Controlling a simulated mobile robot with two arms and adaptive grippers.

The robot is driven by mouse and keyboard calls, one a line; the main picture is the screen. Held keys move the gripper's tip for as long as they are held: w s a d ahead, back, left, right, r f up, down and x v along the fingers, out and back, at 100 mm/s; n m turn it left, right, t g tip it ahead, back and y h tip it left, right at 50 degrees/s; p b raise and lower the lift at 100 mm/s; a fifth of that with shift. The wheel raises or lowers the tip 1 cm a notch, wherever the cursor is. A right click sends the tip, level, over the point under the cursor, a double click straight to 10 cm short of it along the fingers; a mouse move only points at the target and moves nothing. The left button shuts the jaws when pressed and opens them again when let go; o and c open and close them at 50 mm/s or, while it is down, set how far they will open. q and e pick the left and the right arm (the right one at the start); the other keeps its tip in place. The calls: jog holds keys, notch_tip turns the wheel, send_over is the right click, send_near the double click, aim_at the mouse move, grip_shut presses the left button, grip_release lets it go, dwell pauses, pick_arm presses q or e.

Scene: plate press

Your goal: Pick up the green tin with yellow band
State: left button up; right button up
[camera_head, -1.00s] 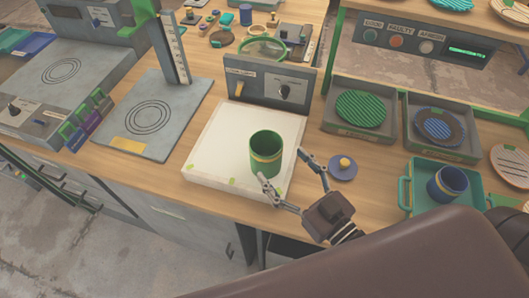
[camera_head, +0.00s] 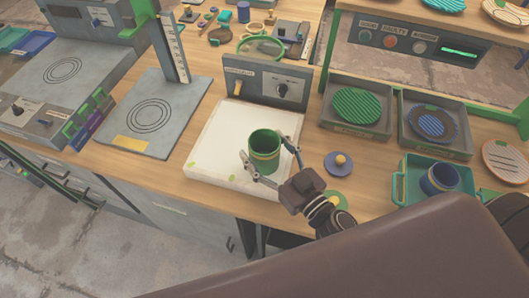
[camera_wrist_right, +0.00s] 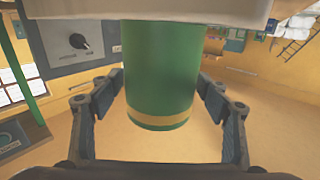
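The green tin with yellow band (camera_head: 264,147) stands upright on the white top of the square pad (camera_head: 213,150). My right gripper (camera_head: 270,157) is open, with one finger on each side of the tin. The right wrist view shows the tin (camera_wrist_right: 160,75) between the two fingers of the gripper (camera_wrist_right: 160,82). Narrow gaps show beside the tin there, though contact at the very tips is hard to tell. My left gripper is not in view.
A grey control panel (camera_head: 266,86) stands just behind the pad. A blue disc with a yellow knob (camera_head: 338,164) lies right of the gripper. A teal tray (camera_head: 407,181) with a blue cup (camera_head: 439,179) is farther right. Grey trays with striped plates stand behind.

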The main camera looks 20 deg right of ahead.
jog(key=c, duration=1)
